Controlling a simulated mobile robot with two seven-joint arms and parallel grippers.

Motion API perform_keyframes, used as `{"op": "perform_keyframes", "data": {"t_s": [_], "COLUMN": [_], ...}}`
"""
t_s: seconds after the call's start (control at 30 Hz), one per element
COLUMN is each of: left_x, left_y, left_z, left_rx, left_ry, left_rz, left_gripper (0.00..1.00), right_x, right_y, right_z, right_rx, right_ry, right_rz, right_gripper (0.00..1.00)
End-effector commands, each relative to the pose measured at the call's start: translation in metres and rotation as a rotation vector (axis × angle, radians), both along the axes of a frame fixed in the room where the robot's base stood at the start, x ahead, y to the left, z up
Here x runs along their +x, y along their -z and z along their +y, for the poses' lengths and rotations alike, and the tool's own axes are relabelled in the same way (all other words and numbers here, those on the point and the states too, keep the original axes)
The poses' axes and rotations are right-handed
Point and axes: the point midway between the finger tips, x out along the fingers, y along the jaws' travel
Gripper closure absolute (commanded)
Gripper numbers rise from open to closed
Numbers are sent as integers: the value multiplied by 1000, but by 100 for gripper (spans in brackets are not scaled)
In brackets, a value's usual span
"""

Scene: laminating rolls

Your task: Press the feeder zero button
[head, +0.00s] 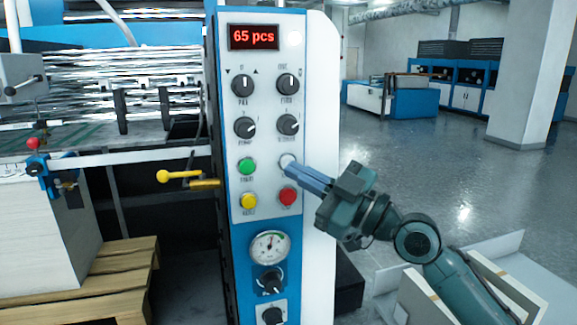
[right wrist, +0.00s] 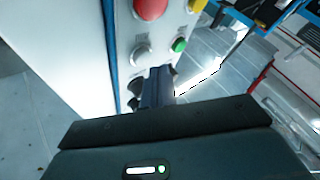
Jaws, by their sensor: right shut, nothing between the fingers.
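The control panel (head: 267,120) stands upright in the middle of the head view. It carries a white button (head: 287,160), a green button (head: 247,167), a yellow button (head: 249,201) and a red button (head: 288,196). The small labels are too blurred to tell which is feeder zero. My right gripper (head: 290,167) is shut and empty, its tips close to the white button and partly covering it. In the right wrist view the white button (right wrist: 141,55) shows beside the fingertips (right wrist: 157,72); I cannot tell whether they touch. My left gripper is not in view.
A red display (head: 254,37) reads "65 pcs". Several black knobs (head: 243,85) sit above the buttons, with a gauge (head: 270,246) below. A yellow-knobbed lever (head: 165,176) sticks out left of the panel. Floor (head: 400,165) to the right is open.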

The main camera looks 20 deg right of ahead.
Motion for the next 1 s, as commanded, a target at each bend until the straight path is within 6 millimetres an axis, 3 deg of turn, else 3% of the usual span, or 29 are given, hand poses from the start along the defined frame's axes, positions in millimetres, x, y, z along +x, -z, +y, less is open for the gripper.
{"op": "perform_keyframes", "data": {"t_s": [1.0], "left_x": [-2], "left_y": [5], "left_z": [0], "left_rx": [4], "left_ry": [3], "left_rz": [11], "left_gripper": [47], "right_x": [0], "right_y": [0], "right_z": [0], "right_rx": [0], "right_ry": [0], "right_rz": [0], "right_gripper": [100]}}
